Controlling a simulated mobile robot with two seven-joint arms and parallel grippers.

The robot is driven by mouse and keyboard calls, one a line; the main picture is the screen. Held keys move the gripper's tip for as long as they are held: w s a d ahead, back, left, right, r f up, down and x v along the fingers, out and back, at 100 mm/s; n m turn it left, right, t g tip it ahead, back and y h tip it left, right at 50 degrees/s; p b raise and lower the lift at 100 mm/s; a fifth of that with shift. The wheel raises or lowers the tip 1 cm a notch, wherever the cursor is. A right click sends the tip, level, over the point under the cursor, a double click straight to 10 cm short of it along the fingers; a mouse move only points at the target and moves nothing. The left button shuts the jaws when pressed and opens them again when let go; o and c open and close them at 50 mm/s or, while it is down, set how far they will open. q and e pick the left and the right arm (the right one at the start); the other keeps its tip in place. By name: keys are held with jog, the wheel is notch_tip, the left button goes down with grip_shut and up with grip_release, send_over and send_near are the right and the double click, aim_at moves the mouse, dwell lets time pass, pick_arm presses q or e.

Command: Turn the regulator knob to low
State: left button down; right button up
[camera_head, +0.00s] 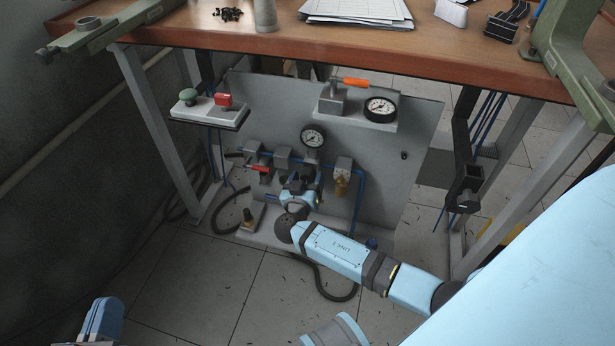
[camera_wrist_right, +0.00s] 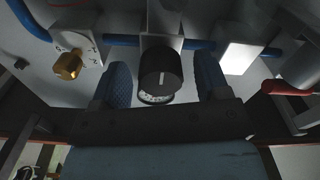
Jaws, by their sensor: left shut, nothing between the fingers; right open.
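The regulator knob (camera_wrist_right: 160,68) is black with a white line mark, under a grey block on the blue pipe. A printed scale (camera_wrist_right: 156,98) shows partly at its lower edge in the right wrist view, too small to read. My right gripper (camera_wrist_right: 162,82) is open, with one blue finger on each side of the knob and visible gaps between. In the head view my right gripper (camera_head: 298,192) is at the panel's middle and largely hides the knob. My left gripper (camera_head: 101,318) is shut and empty at the lower left, far from the panel.
The grey panel (camera_head: 400,185) stands under the wooden table (camera_head: 450,50). Two gauges (camera_head: 312,136), a brass fitting (camera_head: 341,184) and a red-handled valve (camera_head: 260,169) surround the knob. A box with green and red buttons (camera_head: 205,110) hangs at left. Hoses lie on the floor.

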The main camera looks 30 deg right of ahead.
jog(key=c, duration=0.9)
jog(key=shift+c, duration=0.2)
